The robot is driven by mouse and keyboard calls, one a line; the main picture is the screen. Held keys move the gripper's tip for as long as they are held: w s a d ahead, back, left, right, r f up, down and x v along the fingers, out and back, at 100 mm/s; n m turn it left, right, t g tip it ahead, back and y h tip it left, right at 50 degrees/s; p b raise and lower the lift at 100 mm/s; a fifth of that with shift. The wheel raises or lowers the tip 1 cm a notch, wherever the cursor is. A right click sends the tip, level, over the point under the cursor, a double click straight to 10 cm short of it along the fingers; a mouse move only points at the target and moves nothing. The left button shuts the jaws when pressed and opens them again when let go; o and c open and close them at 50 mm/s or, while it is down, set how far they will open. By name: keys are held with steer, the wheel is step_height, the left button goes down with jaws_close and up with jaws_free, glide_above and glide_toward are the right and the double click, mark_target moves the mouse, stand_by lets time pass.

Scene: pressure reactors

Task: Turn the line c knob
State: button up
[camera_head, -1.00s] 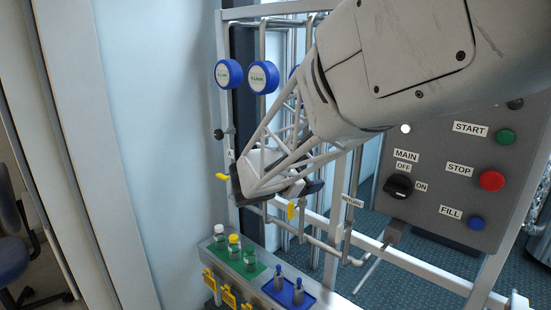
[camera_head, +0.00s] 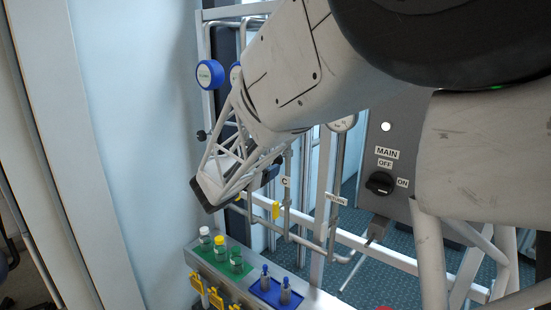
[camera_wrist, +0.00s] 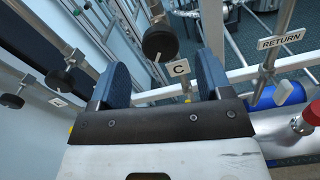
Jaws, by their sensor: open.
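The line C knob (camera_wrist: 160,42), a round black knob on a grey pipe, shows in the wrist view just above the white C label (camera_wrist: 178,68). My gripper (camera_wrist: 160,65) is open, with one blue finger to the left of the knob and one to the right. The knob appears in the gap, beyond the fingertips; I cannot tell the remaining distance, and no contact shows. In the head view, the C label (camera_head: 285,182) is just right of my gripper.
Other black knobs (camera_wrist: 62,78) are at left in the wrist view. A RETURN label (camera_wrist: 281,40) and pipe are at right. In the head view, a control panel (camera_head: 384,150), a yellow handle (camera_head: 276,210) and a shelf with bottles (camera_head: 236,259) and a blue tray (camera_head: 268,290) surround my arm.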

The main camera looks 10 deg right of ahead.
steer(key=shift+x, duration=3.65)
steer(key=c, duration=0.9)
steer(key=shift+f+m, duration=0.1)
steer(key=shift+m, duration=0.3)
steer(key=m, duration=0.4)
steer(key=shift+s, duration=0.1)
steer(key=m, duration=0.5)
steer(key=shift+m, duration=0.3)
